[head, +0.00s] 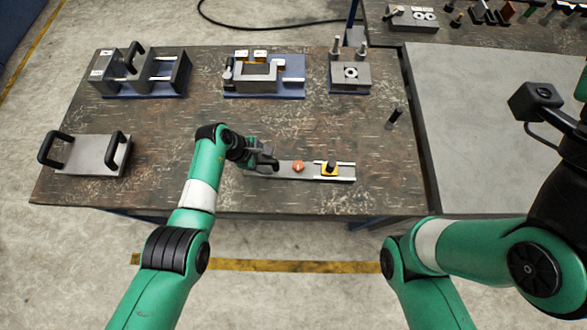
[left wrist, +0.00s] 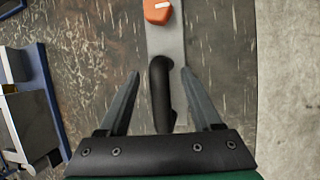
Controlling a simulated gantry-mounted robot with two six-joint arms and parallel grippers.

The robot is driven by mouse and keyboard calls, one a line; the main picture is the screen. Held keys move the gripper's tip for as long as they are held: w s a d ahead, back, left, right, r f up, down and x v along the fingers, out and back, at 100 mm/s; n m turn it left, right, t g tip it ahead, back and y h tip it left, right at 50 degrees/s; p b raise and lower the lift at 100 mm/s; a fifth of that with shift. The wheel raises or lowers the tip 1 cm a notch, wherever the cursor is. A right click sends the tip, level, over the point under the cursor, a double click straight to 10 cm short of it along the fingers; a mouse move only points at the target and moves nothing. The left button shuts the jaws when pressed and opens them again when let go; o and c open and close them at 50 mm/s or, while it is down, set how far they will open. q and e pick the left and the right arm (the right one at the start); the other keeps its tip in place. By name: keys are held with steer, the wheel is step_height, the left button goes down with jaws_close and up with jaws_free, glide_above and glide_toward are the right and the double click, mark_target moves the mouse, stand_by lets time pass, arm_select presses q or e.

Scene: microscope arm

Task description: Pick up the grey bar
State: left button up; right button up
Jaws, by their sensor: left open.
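The grey bar (head: 312,171) lies flat near the front edge of the table. It carries an orange knob (head: 298,166), a yellow and black piece (head: 330,168) and a black handle at its left end. In the left wrist view the bar (left wrist: 165,42) runs down from the top, with the orange knob (left wrist: 158,11) on it and the black handle (left wrist: 160,88) below. My left gripper (head: 266,160) is at the bar's left end. In the left wrist view its open fingers (left wrist: 159,80) stand on either side of the black handle, with gaps. My right gripper is out of view.
A grey plate with two black handles (head: 92,154) lies at the left. Fixtures stand along the back: a slotted one (head: 140,75), a blue-based one (head: 263,76) and a block with pins (head: 350,76). A dark peg (head: 393,119) stands at the right. The table is clear between them.

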arm_select(q)
jaws_close()
stand_by(1.2)
steer(key=shift+r, duration=0.1)
